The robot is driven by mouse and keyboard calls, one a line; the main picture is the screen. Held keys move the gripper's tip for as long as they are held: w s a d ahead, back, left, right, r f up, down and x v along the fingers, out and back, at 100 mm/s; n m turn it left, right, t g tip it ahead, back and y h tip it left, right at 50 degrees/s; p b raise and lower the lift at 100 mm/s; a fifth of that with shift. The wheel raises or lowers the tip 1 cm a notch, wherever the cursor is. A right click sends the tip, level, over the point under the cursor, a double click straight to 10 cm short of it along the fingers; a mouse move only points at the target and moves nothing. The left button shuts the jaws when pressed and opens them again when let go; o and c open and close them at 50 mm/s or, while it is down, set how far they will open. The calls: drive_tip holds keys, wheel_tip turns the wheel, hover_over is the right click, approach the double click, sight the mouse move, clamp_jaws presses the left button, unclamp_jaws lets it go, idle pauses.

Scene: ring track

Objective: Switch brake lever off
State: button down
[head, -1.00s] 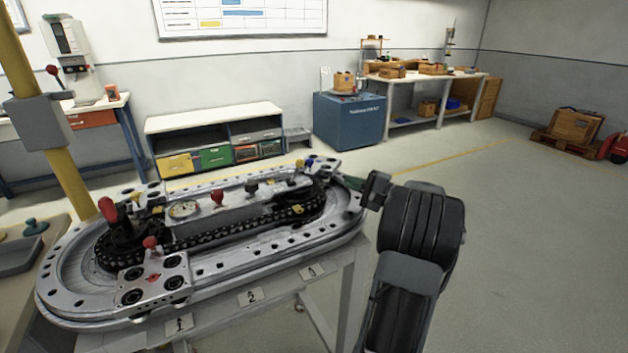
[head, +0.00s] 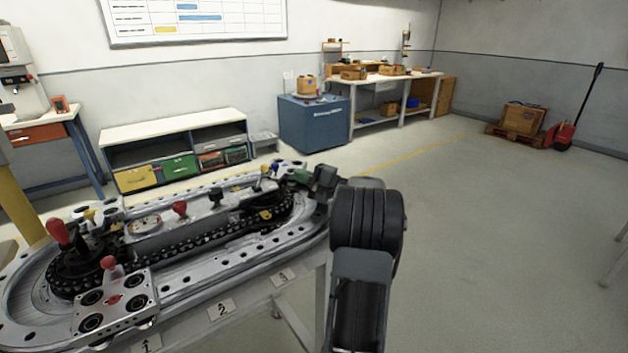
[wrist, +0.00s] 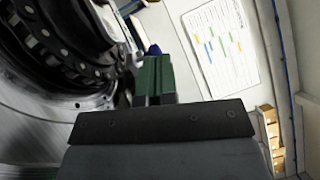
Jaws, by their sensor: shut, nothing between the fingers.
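The ring track (head: 195,285) is a grey metal oval with a black chain and several small levers. A red-knobbed lever (head: 180,209) and a black-knobbed lever (head: 215,198) stand on its middle bar. A large red knob (head: 57,232) stands at the left end and a smaller red one (head: 107,263) on the front carriage. I cannot tell which is the brake lever. My gripper (head: 299,177), with green fingers, is shut and empty at the track's far right end. The wrist view shows its fingers (wrist: 153,80), with a blue knob (wrist: 154,49) just beyond; contact is unclear.
A low shelf (head: 170,125) with coloured bins and a blue cabinet (head: 313,125) stand behind the track. A workbench (head: 400,80) stands farther back. The floor (head: 480,240) to the right is open, with a pallet and crate (head: 523,118) near the wall.

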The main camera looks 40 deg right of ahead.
drive_tip(key=x, duration=0.3)
drive_tip(key=shift+w, duration=0.1)
drive_tip(key=shift+w+a+r, duration=0.15)
drive_tip(key=shift+a+r, duration=0.05)
drive_tip(key=shift+a, duration=0.35)
drive_tip(key=shift+w+a+r, duration=0.15)
drive_tip(key=shift+a, duration=0.35)
drive_tip(key=shift+w+a+r, duration=0.2)
drive_tip(key=shift+w+a, duration=0.05)
drive_tip(key=shift+a, duration=0.5)
drive_tip(key=shift+d, duration=0.1)
